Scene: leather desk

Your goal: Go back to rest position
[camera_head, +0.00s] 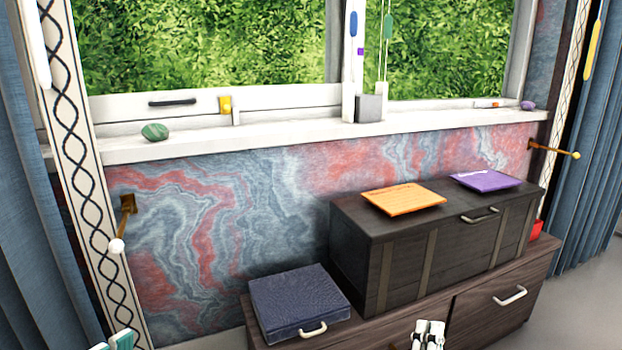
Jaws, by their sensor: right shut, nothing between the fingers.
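My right gripper (428,335) shows at the bottom edge, right of centre, in front of the low wooden cabinet. Its white and black fingers are together, with nothing between them. Part of my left gripper (115,341) shows at the bottom left corner, with teal and white parts. Most of it is cut off by the frame, so I cannot tell whether it is open or shut. Neither gripper is seen holding anything.
A low wooden cabinet (497,292) bears a dark chest (350,236) and a dark blue box (298,298). An orange folder (404,198) and a purple folder (486,181) lie on the chest. The windowsill (250,137) holds a green stone (155,132). Curtains (590,190) hang at both sides.

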